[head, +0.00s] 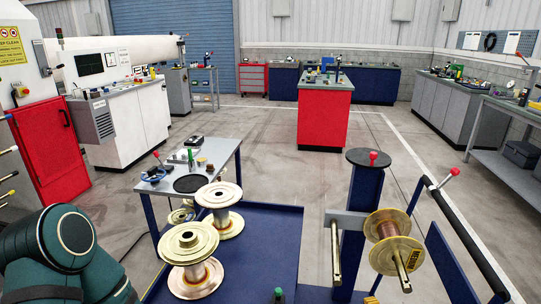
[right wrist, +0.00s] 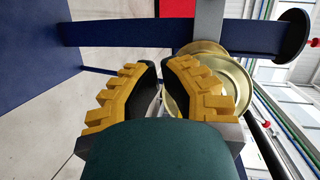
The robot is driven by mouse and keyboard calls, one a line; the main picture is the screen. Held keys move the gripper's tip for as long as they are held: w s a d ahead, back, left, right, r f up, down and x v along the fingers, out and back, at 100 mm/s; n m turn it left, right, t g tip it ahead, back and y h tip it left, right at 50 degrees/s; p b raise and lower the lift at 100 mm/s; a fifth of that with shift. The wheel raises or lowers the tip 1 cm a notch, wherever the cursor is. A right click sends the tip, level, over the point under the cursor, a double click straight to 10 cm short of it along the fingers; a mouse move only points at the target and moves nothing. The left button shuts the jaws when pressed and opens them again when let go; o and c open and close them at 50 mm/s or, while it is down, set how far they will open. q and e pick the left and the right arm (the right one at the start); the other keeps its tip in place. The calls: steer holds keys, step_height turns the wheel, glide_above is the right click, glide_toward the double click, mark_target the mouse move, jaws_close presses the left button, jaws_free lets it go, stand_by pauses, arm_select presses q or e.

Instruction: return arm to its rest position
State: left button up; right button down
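My left arm (head: 65,250) shows as dark green links at the lower left of the head view; its gripper is out of the picture. My right gripper (right wrist: 160,68) shows in the right wrist view with two yellow, ribbed fingers and dark inner pads. A narrow gap shows between the fingers, with nothing held in it. A pale gold spool (right wrist: 228,75) lies beyond the right finger, partly hidden by it. In the head view this spool (head: 392,228) hangs on a rod of the blue carousel post (head: 362,195).
Two spools, a front one (head: 188,258) and a rear one (head: 220,205), stand on a blue tray surface (head: 275,235). A bare rod (head: 336,255) sticks out left of the hanging spool. A small grey table (head: 222,158) with tools stands behind. Floor beyond is open.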

steer(key=s+a+n+g+y, duration=0.3)
steer(key=s+a+n+g, duration=0.1)
steer(key=a, duration=0.6)
steer(key=s+a+n+g+y, duration=0.25)
steer(key=s+a+n, duration=0.2)
steer(key=a, duration=0.55)
steer(key=s+a+r+n+g+h, duration=0.1)
steer(key=s+a+r+n+g, duration=0.1)
steer(key=s, duration=0.5)
steer(key=s+a+r+n+g+h, duration=0.1)
steer(key=s+a+n+g, duration=0.2)
steer(key=s, duration=0.5)
steer(key=n+g, duration=0.1)
steer(key=g, duration=0.1)
steer(key=shift+s+r+g, duration=0.25)
steer(key=shift+r+g, duration=0.1)
